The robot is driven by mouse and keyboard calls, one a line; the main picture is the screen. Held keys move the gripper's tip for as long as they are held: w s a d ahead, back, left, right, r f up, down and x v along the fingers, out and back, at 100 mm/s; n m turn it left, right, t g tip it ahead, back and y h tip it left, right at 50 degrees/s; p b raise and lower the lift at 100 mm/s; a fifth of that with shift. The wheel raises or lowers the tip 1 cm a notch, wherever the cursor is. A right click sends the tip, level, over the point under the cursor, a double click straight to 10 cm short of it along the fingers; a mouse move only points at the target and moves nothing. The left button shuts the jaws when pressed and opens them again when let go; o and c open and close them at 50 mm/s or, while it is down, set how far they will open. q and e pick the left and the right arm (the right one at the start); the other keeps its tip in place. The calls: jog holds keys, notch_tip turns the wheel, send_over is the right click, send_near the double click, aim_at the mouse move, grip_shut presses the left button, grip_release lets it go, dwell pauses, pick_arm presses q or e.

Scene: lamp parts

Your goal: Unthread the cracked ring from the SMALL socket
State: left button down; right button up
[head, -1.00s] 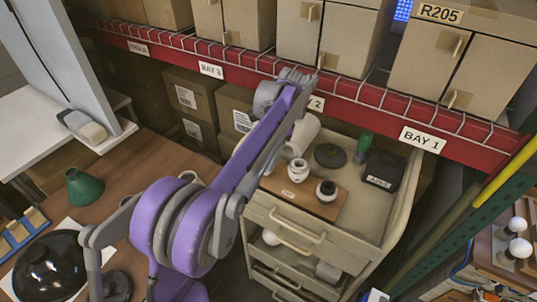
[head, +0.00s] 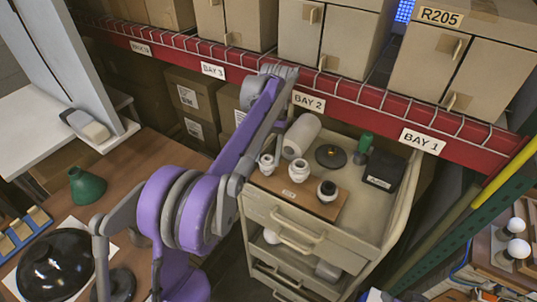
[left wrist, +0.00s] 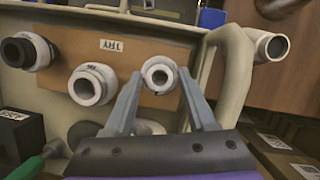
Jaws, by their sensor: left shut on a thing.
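A brown board (head: 325,207) on top of a beige cart bears three sockets in a row. The small white socket (head: 267,164) is at its left end, a larger white one (head: 300,171) in the middle, and one with a black centre (head: 327,190) at the right. In the left wrist view my left gripper (left wrist: 159,73) has its fingertips on either side of the small socket's white ring (left wrist: 160,86), shut on it. I cannot make out a crack. The middle socket (left wrist: 92,84) is beside the left finger. In the head view my left arm hides the gripper. My right gripper is not in view.
A red shelf rail (head: 370,118) runs behind. A desk at left holds a green shade (head: 86,187) and black dome (head: 55,265).

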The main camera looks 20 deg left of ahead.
pick_arm(q)
jog(key=n+h, duration=0.1)
jog(key=n, duration=0.2)
jog(key=shift+s+a+n, duration=0.1)
jog(key=shift+a+n, duration=0.05)
jog(key=shift+n, duration=0.25)
jog(key=n, duration=0.3)
jog(key=shift+t+h, duration=0.4)
jog(key=shift+n, duration=0.3)
jog(key=shift+a+n, duration=0.1)
jog(key=shift+n, duration=0.4)
jog(key=c, duration=0.8)
grip_release()
jog(key=shift+n+t+h, duration=0.3)
jog(key=shift+n, duration=0.2)
jog(key=shift+s+r, duration=0.1)
jog(key=c, duration=0.4)
grip_shut()
